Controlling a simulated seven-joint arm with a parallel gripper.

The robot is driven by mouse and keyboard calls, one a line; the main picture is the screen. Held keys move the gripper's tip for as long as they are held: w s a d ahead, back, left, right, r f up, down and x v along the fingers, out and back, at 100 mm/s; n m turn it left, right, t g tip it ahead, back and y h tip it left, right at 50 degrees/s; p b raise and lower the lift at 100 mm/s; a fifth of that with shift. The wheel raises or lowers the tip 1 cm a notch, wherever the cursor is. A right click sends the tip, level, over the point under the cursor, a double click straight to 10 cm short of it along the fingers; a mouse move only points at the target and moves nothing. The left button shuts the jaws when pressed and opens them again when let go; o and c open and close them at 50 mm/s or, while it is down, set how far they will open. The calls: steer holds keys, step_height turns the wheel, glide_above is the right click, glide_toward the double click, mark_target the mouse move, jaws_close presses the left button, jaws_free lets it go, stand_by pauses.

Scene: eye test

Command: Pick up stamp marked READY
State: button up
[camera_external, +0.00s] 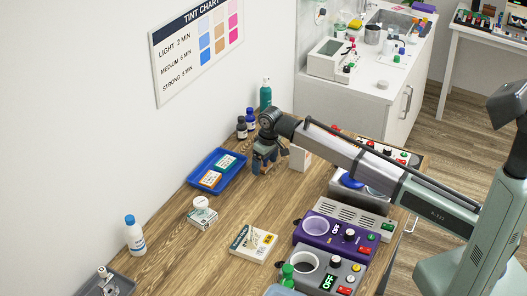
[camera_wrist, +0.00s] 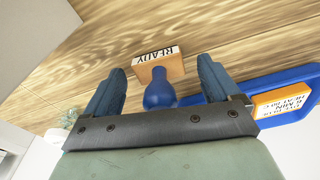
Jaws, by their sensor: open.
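The stamp marked READY (camera_wrist: 158,66) has a wooden block with a white label, which reads upside down in the wrist view. Its rounded blue handle (camera_wrist: 159,92) points toward my gripper (camera_wrist: 162,68). The handle lies between the two open blue fingers, with a visible gap on each side. In the external view my gripper (camera_external: 262,163) is low over the wooden table, just right of the blue tray. I cannot make out the stamp there; the gripper seems to hide it.
The blue tray (camera_external: 193,182) holds an orange and a teal labelled block. Dark bottles (camera_external: 241,128) and a green bottle (camera_external: 265,94) stand behind my gripper. A white block (camera_external: 299,158) stands close to its right. Purple and grey devices (camera_external: 335,240) line the right edge.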

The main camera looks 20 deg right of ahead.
steer(key=shift+c, duration=0.3)
steer(key=c, duration=1.1)
